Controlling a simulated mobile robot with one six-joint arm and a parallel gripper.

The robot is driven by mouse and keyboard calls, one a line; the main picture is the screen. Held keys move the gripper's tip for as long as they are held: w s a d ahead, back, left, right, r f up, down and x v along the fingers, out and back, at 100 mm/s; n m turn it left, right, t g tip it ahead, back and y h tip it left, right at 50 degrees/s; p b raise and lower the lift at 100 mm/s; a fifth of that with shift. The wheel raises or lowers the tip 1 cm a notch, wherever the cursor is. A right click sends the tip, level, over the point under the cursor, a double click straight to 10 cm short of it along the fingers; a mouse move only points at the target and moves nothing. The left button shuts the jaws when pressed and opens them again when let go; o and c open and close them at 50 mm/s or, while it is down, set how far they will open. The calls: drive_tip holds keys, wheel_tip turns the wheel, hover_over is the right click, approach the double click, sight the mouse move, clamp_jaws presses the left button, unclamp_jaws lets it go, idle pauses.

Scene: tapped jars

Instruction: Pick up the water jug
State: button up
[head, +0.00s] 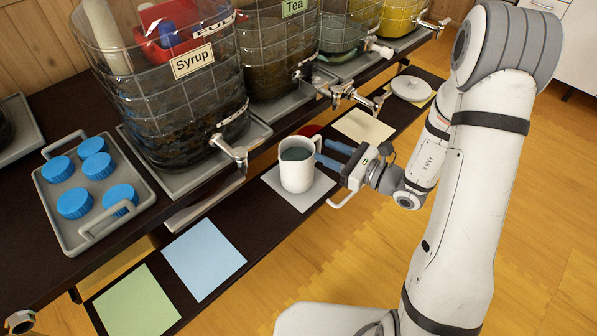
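The water jug is a white jug (296,168) with dark greenish liquid in it. It stands upright on a pale square mat (303,196) on the low dark shelf. My gripper (326,154) is just right of the jug, its two blue fingers pointing left at the jug's upper right side. A gap shows between the fingers, so it looks open. Whether the fingers touch the jug or straddle its handle is hard to tell.
Tapped jars labelled Syrup (180,100) and Tea (280,50) stand behind on the raised counter. A metal tap (232,150) juts out left of the jug. A grey tray (62,205) holds several blue lids. Blue (204,259) and green (135,303) mats lie bare.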

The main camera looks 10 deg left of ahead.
sight(319, 141)
wheel_tip(319, 141, down, 4)
drive_tip(key=w+d+m+t+h, duration=0.1)
drive_tip(key=w+d+m+t, duration=0.1)
drive_tip(key=w+m+t, duration=0.1)
drive_tip(key=x, duration=0.2)
drive_tip(key=b+x, duration=0.1)
drive_tip(key=x, duration=0.4)
drive_tip(key=shift+w+d+f+b, duration=0.15)
drive_tip(key=shift+w+f+b, duration=0.2)
drive_tip(key=shift+w, duration=0.15)
drive_tip(key=shift+c, duration=0.2)
clamp_jaws()
drive_tip(key=shift+r, duration=0.1)
idle(0.3)
